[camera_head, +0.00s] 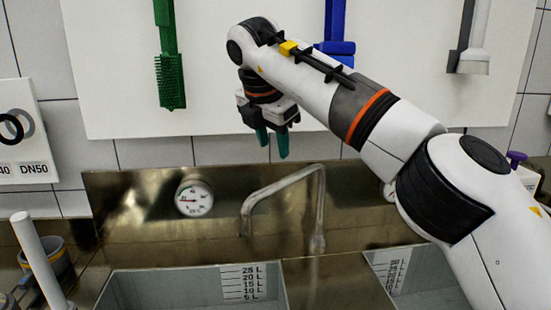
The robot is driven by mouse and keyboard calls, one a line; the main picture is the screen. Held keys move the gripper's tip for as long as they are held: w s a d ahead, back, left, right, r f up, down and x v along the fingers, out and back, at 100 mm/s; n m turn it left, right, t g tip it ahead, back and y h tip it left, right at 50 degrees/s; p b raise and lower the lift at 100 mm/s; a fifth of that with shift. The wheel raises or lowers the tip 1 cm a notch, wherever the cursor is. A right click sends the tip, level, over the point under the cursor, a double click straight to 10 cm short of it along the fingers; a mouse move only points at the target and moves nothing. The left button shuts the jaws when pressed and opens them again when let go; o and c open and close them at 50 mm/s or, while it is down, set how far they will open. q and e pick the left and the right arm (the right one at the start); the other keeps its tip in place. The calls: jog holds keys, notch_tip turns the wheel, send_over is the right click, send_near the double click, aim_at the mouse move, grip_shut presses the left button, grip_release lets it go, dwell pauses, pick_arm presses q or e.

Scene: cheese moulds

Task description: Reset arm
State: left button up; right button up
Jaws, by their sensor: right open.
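My right arm comes in from the right and reaches up and across the middle of the head view. My right gripper (273,145) hangs from its end, with two teal fingers pointing down. The fingers are apart and nothing is between them. The gripper is in front of the wall, above the metal backsplash and the tap. My left gripper does not show.
A curved tap (284,184) rises below the gripper. A dial gauge (194,198) sits on the backsplash (130,215). Two grey basins with litre scales (241,283) lie in front. A green brush (169,75), a blue tool (335,25) and a white tool (474,52) hang on a white board (110,70).

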jog(key=shift+s+r, duration=0.15)
jog(key=shift+r, duration=0.15)
